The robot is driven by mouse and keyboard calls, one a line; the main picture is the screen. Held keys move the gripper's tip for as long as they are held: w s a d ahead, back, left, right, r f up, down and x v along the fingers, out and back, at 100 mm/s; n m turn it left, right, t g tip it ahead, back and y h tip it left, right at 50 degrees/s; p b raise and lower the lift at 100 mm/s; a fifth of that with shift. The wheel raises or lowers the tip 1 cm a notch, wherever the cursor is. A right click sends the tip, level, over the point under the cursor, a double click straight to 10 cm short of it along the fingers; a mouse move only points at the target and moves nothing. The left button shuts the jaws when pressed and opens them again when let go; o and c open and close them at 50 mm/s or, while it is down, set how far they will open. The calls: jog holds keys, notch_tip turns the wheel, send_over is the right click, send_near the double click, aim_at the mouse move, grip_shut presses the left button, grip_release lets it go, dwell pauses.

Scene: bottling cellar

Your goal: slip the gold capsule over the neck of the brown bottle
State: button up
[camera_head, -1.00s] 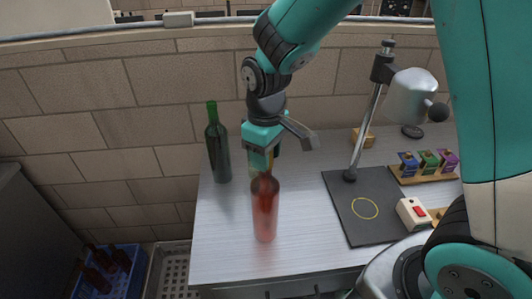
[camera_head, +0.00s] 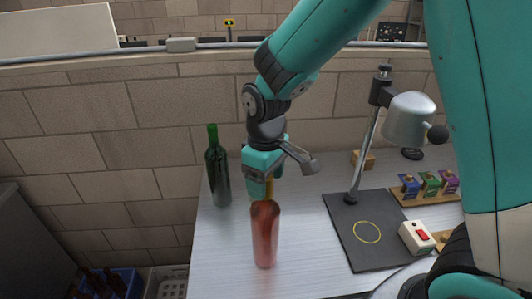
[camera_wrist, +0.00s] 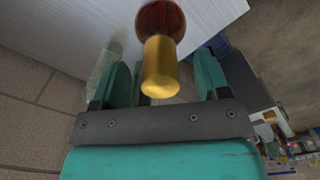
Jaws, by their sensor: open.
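The brown bottle (camera_head: 265,235) stands upright on the worktop and looks reddish in the head view. Its dark shoulder also shows at the top of the wrist view (camera_wrist: 160,18). The gold capsule (camera_wrist: 161,68) sits over the bottle's neck, in line with it; a bit of gold shows in the head view (camera_head: 269,188) just above the shoulder. My gripper (camera_head: 262,187) is at the neck, with its fingers open on either side of the capsule in the wrist view. Whether a finger touches the capsule cannot be told. The neck itself is hidden.
A green bottle (camera_head: 217,170) stands to the left behind. On the right are a black mat (camera_head: 385,250) with a yellow ring, a lamp-like stand (camera_head: 408,118), a switch box (camera_head: 417,238) and a rack of coloured pieces (camera_head: 430,197). The front left worktop is clear.

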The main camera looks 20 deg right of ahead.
notch_tip(320, 180, up, 17)
jog(key=b, duration=0.2)
jog(key=shift+f, duration=0.15)
dwell(0.3)
jog(key=s+a+f+y+b, duration=0.1)
jog(key=s+a+f+y, duration=0.1)
jog(key=s+f, duration=0.3)
jog(key=s+a+f+y+b, duration=0.2)
jog(key=s+f, duration=0.3)
jog(key=s, duration=0.8)
jog(key=shift+s+a+f, duration=0.15)
jog(key=shift+a+f, duration=0.1)
jog(key=shift+a, duration=0.15)
